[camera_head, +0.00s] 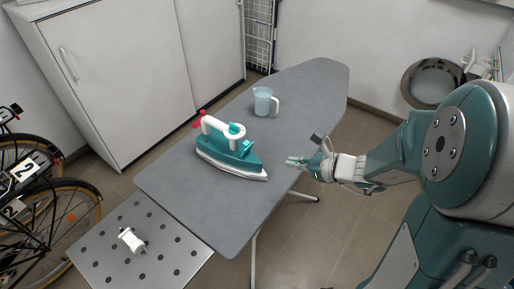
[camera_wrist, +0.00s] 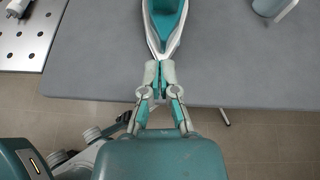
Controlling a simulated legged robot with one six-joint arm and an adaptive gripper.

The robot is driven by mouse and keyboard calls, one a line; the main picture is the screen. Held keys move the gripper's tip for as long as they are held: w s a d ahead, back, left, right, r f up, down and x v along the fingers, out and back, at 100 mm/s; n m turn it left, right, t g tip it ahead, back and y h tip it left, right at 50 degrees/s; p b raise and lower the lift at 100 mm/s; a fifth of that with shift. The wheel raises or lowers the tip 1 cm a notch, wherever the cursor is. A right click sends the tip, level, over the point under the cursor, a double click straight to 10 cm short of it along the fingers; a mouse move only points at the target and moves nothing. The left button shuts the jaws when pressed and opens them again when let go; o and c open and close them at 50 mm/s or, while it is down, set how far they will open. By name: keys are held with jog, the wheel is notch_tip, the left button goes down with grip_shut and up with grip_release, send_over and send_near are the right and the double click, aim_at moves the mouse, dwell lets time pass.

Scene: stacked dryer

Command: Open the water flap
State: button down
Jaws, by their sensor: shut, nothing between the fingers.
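A teal and white iron (camera_head: 229,150) sits flat on the grey ironing board (camera_head: 300,92), its tip pointing right toward my gripper. It has a white handle, a teal part at the handle's front (camera_head: 237,130) and a red part at the rear. I cannot clearly make out the water flap or its state. My gripper (camera_head: 291,161) is at the board's near right edge, apart from the iron in this view. In the wrist view my gripper (camera_wrist: 160,66) is shut and empty, in line with the tip of the iron (camera_wrist: 164,28).
A light blue jug (camera_head: 263,102) stands on the board behind the iron. A perforated metal shelf (camera_head: 180,258) at the board's left end holds a small white object (camera_head: 131,240). Bicycles (camera_head: 30,190) and a white cabinet (camera_head: 125,75) are at the left. The board's far end is clear.

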jog(key=m, duration=0.1)
send_near(250, 147)
jog(key=shift+t, duration=0.4)
jog(key=x, duration=0.4)
jog(key=f+x, duration=0.1)
jog(key=x, duration=0.1)
jog(key=shift+s+a+f, duration=0.15)
jog(key=shift+a, duration=0.1)
jog(key=shift+w+a, duration=0.35)
jog(key=shift+a, duration=0.05)
